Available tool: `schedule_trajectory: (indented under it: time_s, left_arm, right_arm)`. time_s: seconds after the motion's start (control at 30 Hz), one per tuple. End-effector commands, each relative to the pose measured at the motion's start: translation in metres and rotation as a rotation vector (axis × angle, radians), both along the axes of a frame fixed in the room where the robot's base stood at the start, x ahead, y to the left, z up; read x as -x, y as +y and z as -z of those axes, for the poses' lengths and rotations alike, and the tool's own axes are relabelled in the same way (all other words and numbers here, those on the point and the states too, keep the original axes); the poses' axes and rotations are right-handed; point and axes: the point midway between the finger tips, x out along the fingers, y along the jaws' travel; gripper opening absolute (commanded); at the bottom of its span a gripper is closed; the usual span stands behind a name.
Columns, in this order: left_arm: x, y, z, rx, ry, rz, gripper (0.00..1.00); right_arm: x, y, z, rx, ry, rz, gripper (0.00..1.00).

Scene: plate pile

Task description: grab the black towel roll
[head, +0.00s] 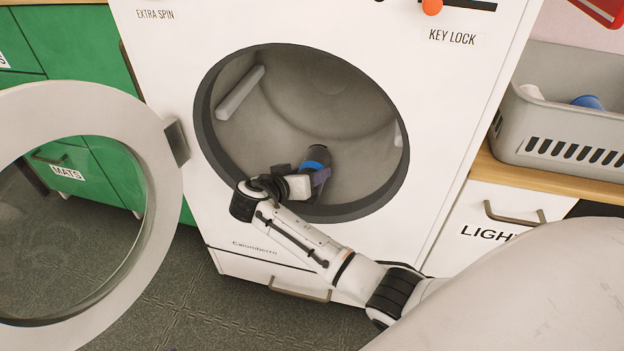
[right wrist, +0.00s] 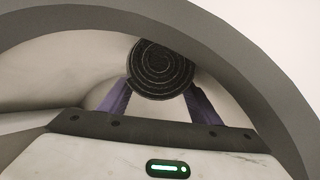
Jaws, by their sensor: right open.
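The black towel roll (head: 318,153) lies inside the open washing machine drum, near the lower front. A blue patch shows on it in the head view. In the right wrist view its round spiral end (right wrist: 162,68) faces my camera. My right gripper (head: 304,175) reaches into the drum mouth. Its two purple fingers are open, one on each side of the roll's near end in the right wrist view (right wrist: 160,92). I cannot tell whether they touch it. My left gripper is not in view.
The washing machine (head: 440,100) has a dark round rim (head: 205,120) close around my right wrist. Its round door (head: 165,200) stands open at the left. A grey basket (head: 535,120) sits on the counter at the right. The rest of the drum looks empty.

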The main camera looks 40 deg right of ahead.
Motion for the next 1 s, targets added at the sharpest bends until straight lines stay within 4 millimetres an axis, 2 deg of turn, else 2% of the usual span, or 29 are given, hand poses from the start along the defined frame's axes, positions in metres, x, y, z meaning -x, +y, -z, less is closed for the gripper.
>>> schedule_trajectory:
  time_s: [0.13,0.33,0.57,0.6,0.77,0.87,1.0]
  left_arm:
    - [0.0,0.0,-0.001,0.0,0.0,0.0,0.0]
    - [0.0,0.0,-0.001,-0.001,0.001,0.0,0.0]
    - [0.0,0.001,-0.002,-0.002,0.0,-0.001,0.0]
    - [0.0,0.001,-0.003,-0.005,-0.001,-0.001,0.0]
    - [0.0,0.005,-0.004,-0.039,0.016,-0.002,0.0]
    - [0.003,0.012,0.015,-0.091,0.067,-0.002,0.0]
    - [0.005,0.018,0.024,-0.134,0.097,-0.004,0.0]
  right_arm:
    - [0.0,0.0,-0.001,0.0,0.0,0.0,0.57]
    - [0.0,0.0,-0.001,0.0,0.0,0.0,0.26]
    - [0.0,0.0,-0.003,0.0,-0.002,-0.001,0.26]
    - [0.0,0.001,-0.006,-0.001,-0.002,0.0,0.21]
    - [-0.001,0.001,-0.033,-0.001,-0.006,0.0,0.21]
    - [0.0,0.0,-0.055,-0.002,-0.005,0.0,0.21]
    - [0.0,0.0,-0.081,-0.001,-0.003,-0.001,0.21]
